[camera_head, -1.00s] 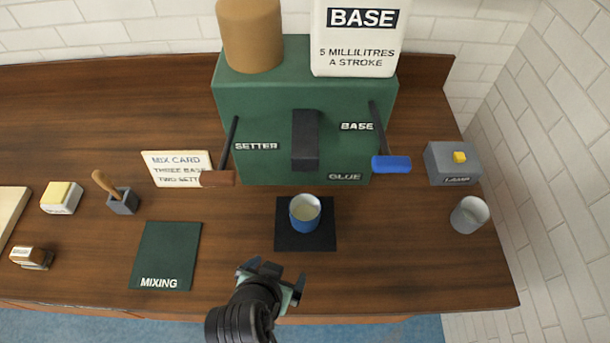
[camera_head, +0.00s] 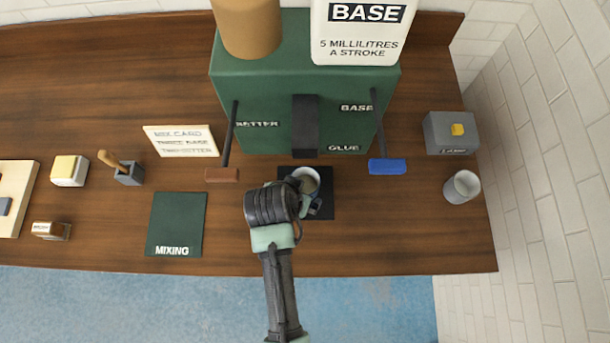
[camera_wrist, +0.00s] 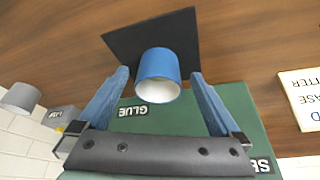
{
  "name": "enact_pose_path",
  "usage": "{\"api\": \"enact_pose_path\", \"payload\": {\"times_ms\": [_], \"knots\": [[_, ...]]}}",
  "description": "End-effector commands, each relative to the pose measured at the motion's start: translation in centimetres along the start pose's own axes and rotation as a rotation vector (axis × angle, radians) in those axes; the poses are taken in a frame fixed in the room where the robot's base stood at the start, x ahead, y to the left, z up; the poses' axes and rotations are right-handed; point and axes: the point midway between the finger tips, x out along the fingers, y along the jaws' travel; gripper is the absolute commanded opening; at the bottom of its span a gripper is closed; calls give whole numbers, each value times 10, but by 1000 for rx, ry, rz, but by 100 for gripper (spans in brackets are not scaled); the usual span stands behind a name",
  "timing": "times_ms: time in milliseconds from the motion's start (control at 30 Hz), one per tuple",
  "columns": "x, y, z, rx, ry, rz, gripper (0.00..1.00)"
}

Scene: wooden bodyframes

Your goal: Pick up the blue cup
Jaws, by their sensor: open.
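The blue cup (camera_head: 309,180) stands upright on a black square mat (camera_head: 325,209) in front of the green dispenser box. Its pale inside shows, and my arm hides part of its left side in the head view. My gripper (camera_wrist: 160,76) is open, one finger on each side of the blue cup (camera_wrist: 158,68) in the wrist view. A small gap shows between the cup and each finger there. In the head view my wrist hides most of the fingers.
The green dispenser box (camera_head: 260,95) stands behind, with a brown-ended lever (camera_head: 222,174) and a blue-ended lever (camera_head: 387,166) jutting forward. A grey cup (camera_head: 462,187) and lamp box (camera_head: 450,133) sit right. The MIXING mat (camera_head: 175,224) lies left. Wood right of the mat is clear.

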Motion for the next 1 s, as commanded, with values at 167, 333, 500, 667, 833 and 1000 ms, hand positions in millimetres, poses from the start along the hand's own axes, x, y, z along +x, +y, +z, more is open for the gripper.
{"api": "enact_pose_path", "payload": {"times_ms": [167, 333, 500, 667, 833, 1000], "knots": [[5, 0, -18, 2, 2, 1, 100], [24, 0, -30, 0, -3, 2, 100], [40, 0, -30, 0, -1, 1, 100], [43, 0, -30, 0, 0, 0, 100], [43, 0, -30, 0, 0, 0, 95], [42, 0, -30, 0, 0, 0, 64]]}}
